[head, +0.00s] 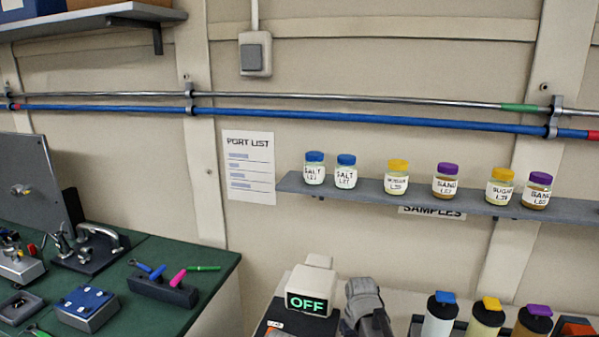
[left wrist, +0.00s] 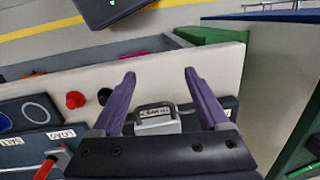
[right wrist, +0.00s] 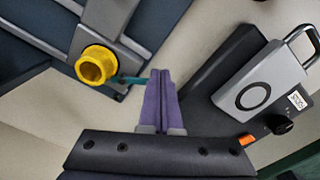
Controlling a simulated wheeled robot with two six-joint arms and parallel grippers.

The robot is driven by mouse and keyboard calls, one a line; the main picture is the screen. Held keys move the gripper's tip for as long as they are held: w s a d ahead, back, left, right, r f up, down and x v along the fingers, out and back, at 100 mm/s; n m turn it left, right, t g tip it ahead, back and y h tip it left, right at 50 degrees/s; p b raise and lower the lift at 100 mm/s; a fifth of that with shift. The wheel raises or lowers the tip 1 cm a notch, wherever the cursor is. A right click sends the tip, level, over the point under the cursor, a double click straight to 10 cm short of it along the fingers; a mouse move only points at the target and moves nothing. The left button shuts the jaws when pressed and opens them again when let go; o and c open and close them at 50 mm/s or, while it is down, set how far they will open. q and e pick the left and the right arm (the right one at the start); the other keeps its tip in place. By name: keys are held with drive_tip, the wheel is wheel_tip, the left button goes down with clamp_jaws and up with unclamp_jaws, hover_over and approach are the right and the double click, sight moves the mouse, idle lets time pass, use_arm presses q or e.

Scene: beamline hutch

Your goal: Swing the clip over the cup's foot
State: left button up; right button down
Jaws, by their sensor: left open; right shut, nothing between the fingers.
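In the right wrist view a yellow, open-mouthed round piece (right wrist: 97,65), which may be the cup, sits on a grey bracket (right wrist: 125,20). A thin teal strip (right wrist: 130,80) runs from beside it to my right fingertips; it may be the clip, and I cannot tell whether they touch. My right gripper (right wrist: 160,72) is shut and empty, to the right of the yellow piece. The cup's foot cannot be made out. My left gripper (left wrist: 160,75) is open and empty, with a labelled grey block with a handle (left wrist: 157,120) showing between its fingers.
A box with an OFF display (head: 307,302) stands low in the middle of the head view. Capped bottles (head: 485,315) stand right of it. A shelf (head: 400,198) holds several labelled jars. A green bench (head: 215,270) with tools is at left. A red button (left wrist: 75,100) shows in the left wrist view.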

drive_tip(key=shift+w, duration=0.15)
drive_tip(key=shift+w+a, duration=0.25)
drive_tip(key=shift+w, duration=0.35)
drive_tip(key=shift+w+a, duration=0.1)
drive_tip(key=shift+w, duration=0.25)
use_arm(q)
wheel_tip(320, 180, up, 7)
drive_tip(key=p, duration=0.7)
use_arm(e)
wheel_tip(320, 180, up, 7)
drive_tip(key=s, duration=0.1)
drive_tip(key=shift+a, duration=0.15)
drive_tip(key=shift+s, duration=0.1)
use_arm(q)
drive_tip(key=shift+f+b, duration=0.6)
use_arm(e)
drive_tip(key=s+a, duration=0.3)
drive_tip(key=s, duration=0.5)
drive_tip(key=s+a+f+n+h, duration=0.1)
drive_tip(key=s+a, duration=0.3)
drive_tip(key=s, duration=0.5)
drive_tip(key=shift+a, duration=0.25)
